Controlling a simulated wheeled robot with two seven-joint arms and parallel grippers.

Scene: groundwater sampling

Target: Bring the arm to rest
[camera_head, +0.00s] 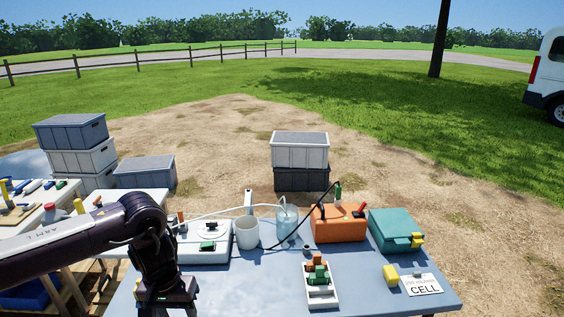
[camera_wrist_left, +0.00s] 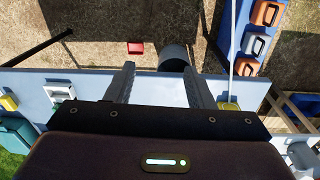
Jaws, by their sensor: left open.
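My left arm comes in from the left in the head view, its gripper (camera_head: 165,298) pointing down at the front left of the blue-grey table (camera_head: 240,290). The fingertips are hard to make out there. In the left wrist view the two fingers of my left gripper (camera_wrist_left: 158,78) stand apart with nothing between them, over a pale table surface (camera_wrist_left: 158,92) near its edge. My right gripper is in neither view.
The table holds a white device (camera_head: 190,252), white cup (camera_head: 247,234), glass jar (camera_head: 287,226), orange case (camera_head: 338,228), teal box (camera_head: 392,224), yellow block (camera_head: 390,275), label card (camera_head: 421,285) and block tray (camera_head: 322,300). A bucket (camera_wrist_left: 173,57) stands beyond the table edge.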

